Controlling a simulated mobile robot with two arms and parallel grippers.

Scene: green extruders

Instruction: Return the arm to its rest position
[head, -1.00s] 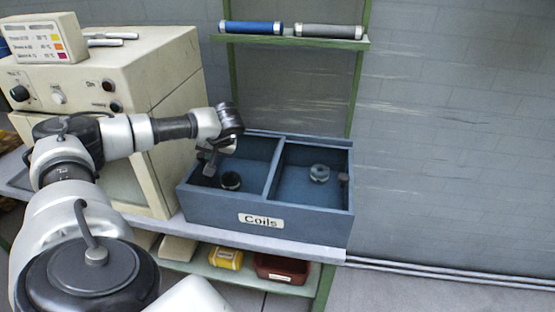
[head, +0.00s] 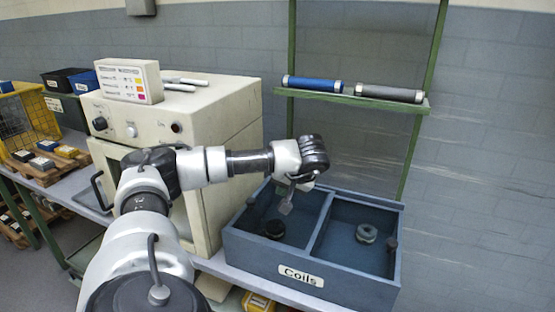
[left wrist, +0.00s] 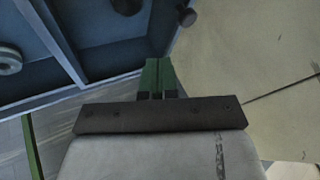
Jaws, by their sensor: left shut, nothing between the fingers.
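My left arm comes in from the left in the head view. Its gripper (head: 287,207) hangs over the left compartment of the blue coils box (head: 262,256), shut and empty. A dark coil (head: 274,229) lies on the floor of that compartment, apart from the gripper. A grey ring-shaped coil (head: 367,233) lies in the right compartment. In the left wrist view, the shut fingers (left wrist: 157,80) show near the middle, with the box's divider (left wrist: 55,40) at upper left and the grey coil (left wrist: 9,62) at the left edge. My right gripper does not show.
A cream oven-like machine (head: 222,118) stands close left of the box, with a label display (head: 129,81) on top. A green-framed shelf (head: 340,98) above the box holds blue (head: 312,84) and grey (head: 389,93) rolls. A yellow wire basket (head: 27,117) stands far left.

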